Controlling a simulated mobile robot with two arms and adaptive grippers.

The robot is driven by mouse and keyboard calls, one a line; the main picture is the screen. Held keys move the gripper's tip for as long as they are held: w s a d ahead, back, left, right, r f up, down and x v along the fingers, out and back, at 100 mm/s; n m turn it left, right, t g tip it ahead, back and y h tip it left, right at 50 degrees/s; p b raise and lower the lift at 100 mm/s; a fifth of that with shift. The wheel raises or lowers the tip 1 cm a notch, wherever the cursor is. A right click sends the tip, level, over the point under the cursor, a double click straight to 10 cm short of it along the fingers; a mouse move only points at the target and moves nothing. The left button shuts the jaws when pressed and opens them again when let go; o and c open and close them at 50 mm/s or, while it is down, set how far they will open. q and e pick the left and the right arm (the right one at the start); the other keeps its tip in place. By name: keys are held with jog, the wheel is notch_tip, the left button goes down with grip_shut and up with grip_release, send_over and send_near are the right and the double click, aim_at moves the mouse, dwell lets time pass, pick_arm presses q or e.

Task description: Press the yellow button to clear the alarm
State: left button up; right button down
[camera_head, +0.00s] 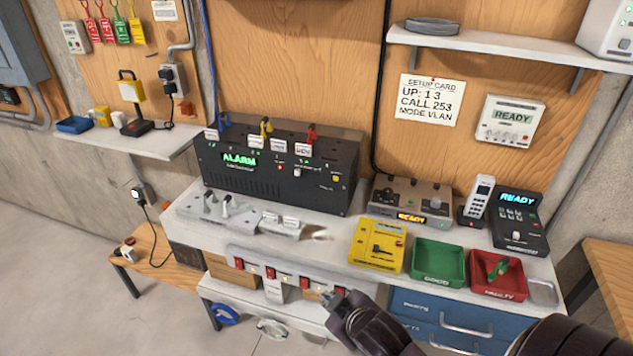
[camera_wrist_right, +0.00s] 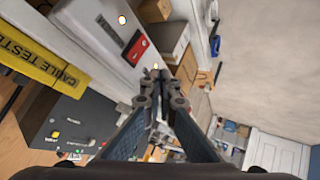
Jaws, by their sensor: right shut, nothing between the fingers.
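The black alarm box (camera_head: 230,180) stands at the back of the workbench, with a green lit ALARM display (camera_head: 240,159) on its front. The small yellow button (camera_head: 337,178) is on the right part of that front. My right gripper (camera_head: 336,297) is shut and empty at the bench's front edge, below and well apart from the button. In the right wrist view its fingers (camera_wrist_right: 165,78) meet at the tips. A dark panel (camera_wrist_right: 85,115) with a small lit yellow-orange square (camera_wrist_right: 55,134) shows at the lower left there. My left gripper is not in view.
A yellow cable tester (camera_head: 376,246), a green tray (camera_head: 438,263) and a red tray (camera_head: 497,277) stand on the bench's right part. A strip with red switches (camera_head: 305,282) runs along the front edge near my right gripper. A grey radio-like unit (camera_head: 408,200) sits right of the box.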

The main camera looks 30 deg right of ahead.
aim_at(336, 178)
jog(key=w+d+r+t, duration=0.1)
jog(key=w+r, duration=0.1)
jog(key=w+d+r+n+t, duration=0.1)
jog(key=w+d+r, duration=0.1)
jog(key=w+r, duration=0.1)
jog(key=w+d+r+n+t, duration=0.1)
jog(key=w+d+r+t, duration=0.1)
jog(key=w+r, duration=0.1)
jog(key=shift+w+r, duration=0.1)
jog(key=shift+r, duration=0.05)
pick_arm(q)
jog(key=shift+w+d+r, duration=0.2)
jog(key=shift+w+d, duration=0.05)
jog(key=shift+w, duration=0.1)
pick_arm(e)
jog(key=w+d+r+n+t, duration=0.1)
jog(key=w+r+n+t, duration=0.1)
jog(key=r, duration=0.5)
jog(key=shift+w+r+n+t, duration=0.35)
jog(key=shift+w+n+t, duration=0.05)
jog(key=shift+w+t, duration=0.45)
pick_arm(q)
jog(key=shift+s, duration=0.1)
pick_arm(e)
jog(key=shift+w+d, duration=0.1)
